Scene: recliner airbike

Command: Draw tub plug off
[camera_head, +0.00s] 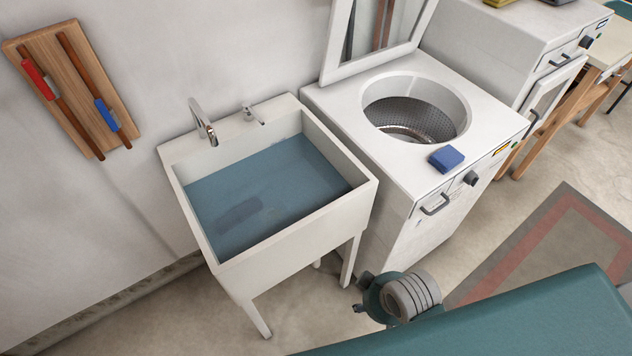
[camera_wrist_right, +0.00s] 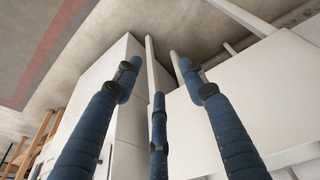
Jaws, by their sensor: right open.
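The white tub (camera_head: 333,222) stands against the wall on legs and holds bluish water (camera_head: 275,185). A dark, blurred patch (camera_head: 238,212) shows through the water; I cannot tell whether it is the plug. No plug is clearly seen. My right gripper (camera_wrist_right: 158,83) shows in the right wrist view with its blue fingers spread and nothing between them. Pale panels of the furniture and the floor lie beyond the fingers. The head view shows neither gripper clearly, so their distance to the tub cannot be judged there.
A white top-loading washer (camera_head: 385,150) with a blue block (camera_head: 446,158) on it stands right of the tub. A wooden rack (camera_head: 60,60) hangs on the wall. A teal surface (camera_head: 520,320) and a grey ringed object (camera_head: 411,296) fill the lower right. A rug (camera_head: 545,250) lies beyond.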

